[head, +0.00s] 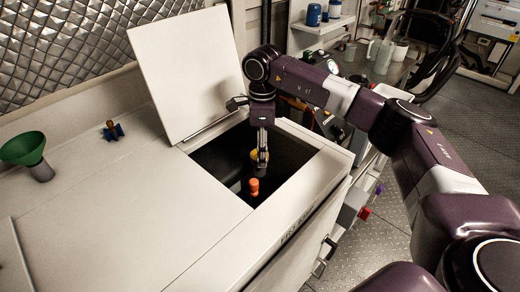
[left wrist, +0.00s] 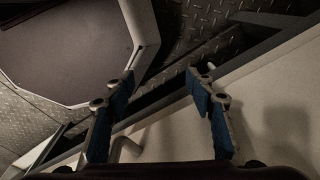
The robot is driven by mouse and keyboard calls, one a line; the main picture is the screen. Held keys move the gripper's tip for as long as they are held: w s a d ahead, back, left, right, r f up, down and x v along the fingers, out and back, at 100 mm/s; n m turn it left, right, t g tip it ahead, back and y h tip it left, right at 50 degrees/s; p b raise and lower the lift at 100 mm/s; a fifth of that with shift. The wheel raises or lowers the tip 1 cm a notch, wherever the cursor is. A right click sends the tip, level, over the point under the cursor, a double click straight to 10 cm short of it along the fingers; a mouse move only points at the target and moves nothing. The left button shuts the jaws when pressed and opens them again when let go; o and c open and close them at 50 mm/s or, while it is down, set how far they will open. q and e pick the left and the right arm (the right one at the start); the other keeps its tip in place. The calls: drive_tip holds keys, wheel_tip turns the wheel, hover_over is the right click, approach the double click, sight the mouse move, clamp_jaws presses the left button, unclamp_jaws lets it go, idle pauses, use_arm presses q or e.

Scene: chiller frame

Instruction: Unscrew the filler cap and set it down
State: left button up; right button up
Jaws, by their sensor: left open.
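My right gripper (head: 262,160) points down into the open square hatch of the white cabinet (head: 110,205). A yellow round piece (head: 254,155), which may be the filler cap, shows right at its fingers. The fingers look close together, but I cannot tell whether they grip it. An orange knobbed piece (head: 254,187) stands just below and in front of the fingertips. The dark inside of the hatch hides the rest. My left gripper (left wrist: 160,90) is open and empty in the left wrist view, its blue-padded fingers apart. It is not seen in the head view.
The white lid (head: 185,70) stands raised behind the hatch. A shelf with blue cans (head: 314,14) is behind.

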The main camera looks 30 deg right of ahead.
drive_tip(key=m, duration=0.2)
drive_tip(key=shift+w+r+m, duration=0.1)
drive_tip(key=shift+m, duration=0.3)
drive_tip(key=m, duration=0.3)
drive_tip(key=shift+d+r+m+p, duration=0.1)
drive_tip(key=shift+d+m+p, duration=0.25)
drive_tip(key=shift+m+p, duration=0.05)
drive_tip(key=shift+w+m, duration=0.2)
drive_tip(key=shift+m, duration=1)
drive_tip(key=shift+d+m, duration=0.15)
drive_tip(key=shift+m, duration=0.35)
drive_tip(key=shift+c, duration=0.2)
